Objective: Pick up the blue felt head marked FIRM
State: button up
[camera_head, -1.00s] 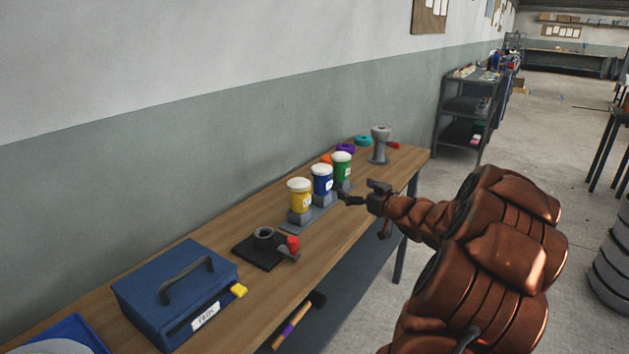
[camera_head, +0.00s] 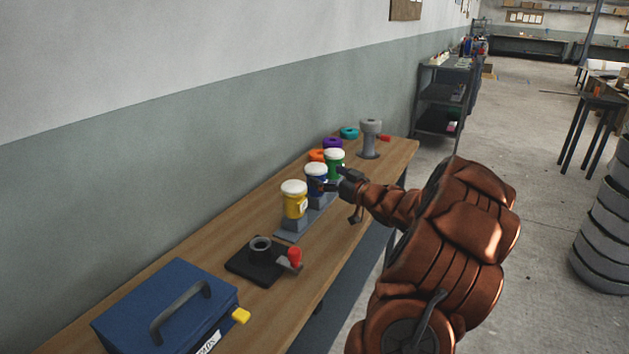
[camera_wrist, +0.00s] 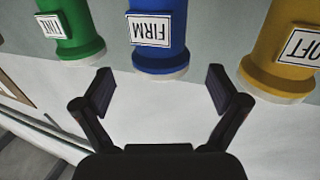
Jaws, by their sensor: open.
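The blue felt head (camera_head: 316,178) stands upright with a white top, between the yellow and green heads, on a grey stand on the bench. In the wrist view the blue head (camera_wrist: 158,32) appears inverted, its FIRM label facing me. My gripper (camera_head: 330,186) is beside it on the bench's front side. In the wrist view my gripper (camera_wrist: 160,88) has its two fingers spread, with nothing between them. The blue head lies beyond the fingertips, roughly centred on the gap. In the head view my gripper partly hides the blue head.
The yellow head (camera_head: 294,200) and green head (camera_head: 335,165) stand close on either side. Orange (camera_head: 317,155), purple (camera_head: 332,143) and teal (camera_head: 349,132) rings and a grey pedestal (camera_head: 370,138) lie farther back. A black plate (camera_head: 250,270) and blue case (camera_head: 150,300) are nearer.

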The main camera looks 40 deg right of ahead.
aim_at(316, 170)
jog(key=shift+w+f+p, duration=0.1)
jog(key=shift+w+p, duration=0.2)
jog(key=shift+w, duration=2.05)
jog(key=c, duration=1.5)
